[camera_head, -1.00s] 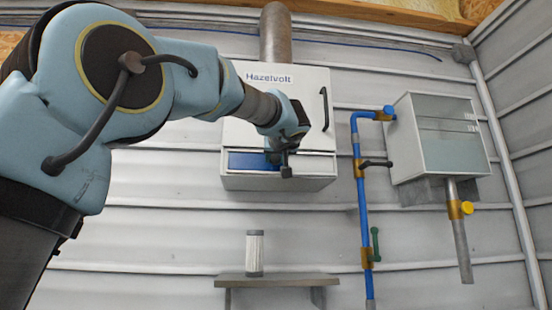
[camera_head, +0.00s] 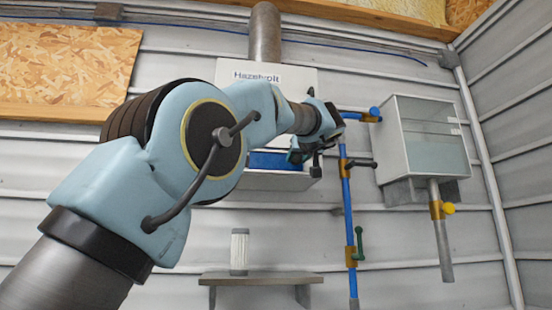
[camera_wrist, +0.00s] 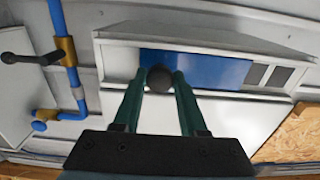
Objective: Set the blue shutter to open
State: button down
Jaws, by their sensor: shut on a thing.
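The blue shutter (camera_head: 275,160) is a flat panel low on the front of the white Hazelvolt cabinet (camera_head: 285,75). In the wrist view the blue shutter (camera_wrist: 208,68) carries a round black knob (camera_wrist: 159,78) near its left end. Dark grey openings (camera_wrist: 258,73) show beyond the shutter's right end in that view. My gripper (camera_wrist: 160,75) has its two green fingers on either side of the knob, shut on it. In the head view my gripper (camera_head: 311,158) is near the cabinet's lower right corner, and my arm hides part of the shutter.
A blue pipe (camera_head: 346,200) with a black-handled valve (camera_head: 360,163) and a green handle (camera_head: 360,243) runs close right of the cabinet. A grey-white tank (camera_head: 425,140) hangs farther right. A white cylinder (camera_head: 240,252) stands on a shelf (camera_head: 262,278) below.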

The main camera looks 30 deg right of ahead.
jog(key=d, duration=0.1)
jog(key=s+d, duration=0.1)
jog(key=d, duration=0.1)
jog(key=s+d+p, duration=0.1)
jog(key=shift+d+r, duration=0.15)
jog(key=shift+d, duration=0.25)
jog(key=shift+c, duration=2.3)
grip_release()
jog(key=shift+d, duration=0.1)
jog(key=b+v, duration=0.5)
jog(key=v, duration=0.6)
jog(key=shift+w, duration=0.1)
jog(key=shift+w, duration=0.1)
